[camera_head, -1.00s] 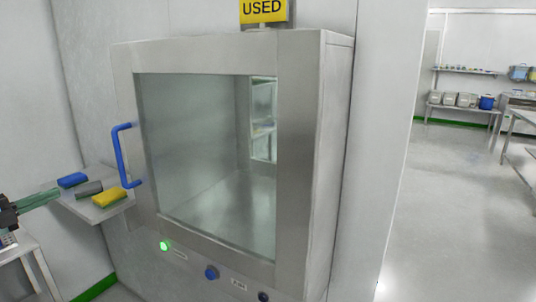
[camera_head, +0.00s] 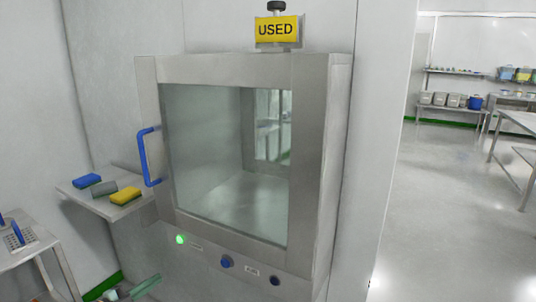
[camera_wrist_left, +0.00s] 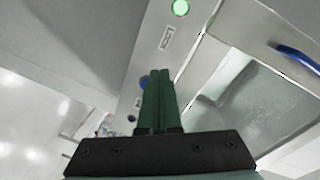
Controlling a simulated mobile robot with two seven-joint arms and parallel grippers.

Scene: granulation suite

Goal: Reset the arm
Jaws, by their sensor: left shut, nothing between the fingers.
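My left gripper (camera_head: 146,286) shows at the bottom of the head view, low in front of the steel cabinet and below its green light. In the left wrist view its two green fingers (camera_wrist_left: 158,98) are together, with nothing between them. The steel cabinet (camera_head: 312,150) has a closed glass door with a blue handle (camera_head: 148,157). In the wrist view the blue handle (camera_wrist_left: 298,56) is at the upper right, apart from the fingers. My right gripper is in neither view.
A wall shelf (camera_head: 84,198) left of the cabinet holds blue, grey and yellow-green sponges. A small table (camera_head: 22,256) stands at the lower left. A yellow USED sign (camera_head: 277,30) sits on the cabinet. Open floor (camera_head: 440,220) lies to the right, with benches beyond.

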